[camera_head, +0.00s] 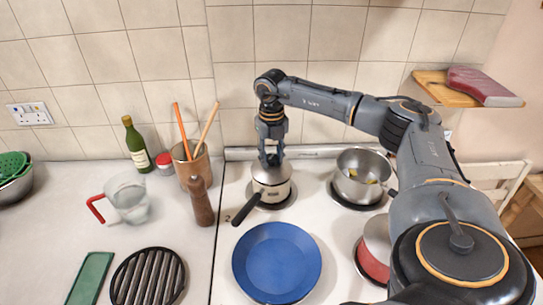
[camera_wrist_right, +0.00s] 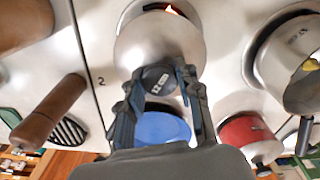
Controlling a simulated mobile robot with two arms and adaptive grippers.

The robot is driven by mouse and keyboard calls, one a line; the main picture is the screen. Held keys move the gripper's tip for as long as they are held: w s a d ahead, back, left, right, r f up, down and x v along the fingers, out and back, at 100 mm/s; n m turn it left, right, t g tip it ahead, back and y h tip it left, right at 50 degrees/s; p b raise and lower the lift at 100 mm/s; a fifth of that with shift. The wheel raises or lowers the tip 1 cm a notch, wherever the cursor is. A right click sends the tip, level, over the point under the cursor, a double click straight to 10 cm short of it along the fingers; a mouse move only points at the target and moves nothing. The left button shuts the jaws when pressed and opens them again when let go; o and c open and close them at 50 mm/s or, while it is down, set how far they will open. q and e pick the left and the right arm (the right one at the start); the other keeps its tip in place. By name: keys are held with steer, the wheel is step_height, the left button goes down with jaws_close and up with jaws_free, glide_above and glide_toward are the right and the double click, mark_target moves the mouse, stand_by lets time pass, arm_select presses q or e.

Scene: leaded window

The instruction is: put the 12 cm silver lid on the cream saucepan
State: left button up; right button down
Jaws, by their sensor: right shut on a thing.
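My right gripper (camera_head: 271,158) is shut on the black knob of the silver lid (camera_head: 272,173), above the back left burner. The knob, marked 12, sits between the fingers in the wrist view (camera_wrist_right: 160,77), with the silver lid (camera_wrist_right: 155,42) around it. The cream saucepan (camera_head: 270,194) stands directly below the lid, its black handle pointing to the front left. My left gripper is not in view.
A steel pot (camera_head: 361,178) stands to the right, a red pan (camera_head: 373,262) at the front right. A wooden mill (camera_head: 201,203) and a utensil pot (camera_head: 190,166) stand to the left. The tiled wall is close behind.

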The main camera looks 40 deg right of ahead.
steer(key=shift+f, duration=0.5)
stand_by(1.0)
steer(key=shift+c, duration=1.4)
jaws_free()
steer(key=shift+r, duration=0.15)
steer(key=shift+r+p, duration=2.55)
steer(key=shift+r, duration=0.85)
steer(key=shift+f, duration=0.1)
